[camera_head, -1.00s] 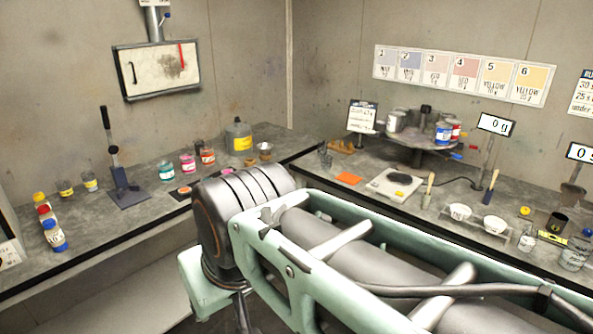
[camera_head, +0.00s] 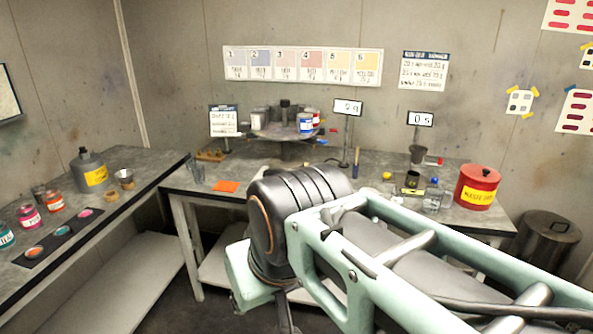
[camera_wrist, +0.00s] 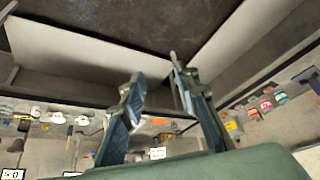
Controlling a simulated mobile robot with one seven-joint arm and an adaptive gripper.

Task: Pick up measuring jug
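A clear, jug-like vessel (camera_head: 196,172) stands at the left end of the back bench, left of the orange sheet. It is small and faint, so I cannot be sure that it is the measuring jug. Another clear container (camera_head: 432,200) stands near the bench's right end and is also hard to make out. My gripper (camera_wrist: 157,72) is open and empty in the wrist view, its two fingers well apart with floor and shelf behind them. It is away from both clear vessels.
The back bench (camera_head: 190,186) holds an orange sheet (camera_head: 226,186), a turntable with cans (camera_head: 285,131) and a red waste can (camera_head: 477,187). The left bench carries a grey yellow-labelled can (camera_head: 91,171) and paint pots. A metal bin (camera_head: 546,238) stands at right.

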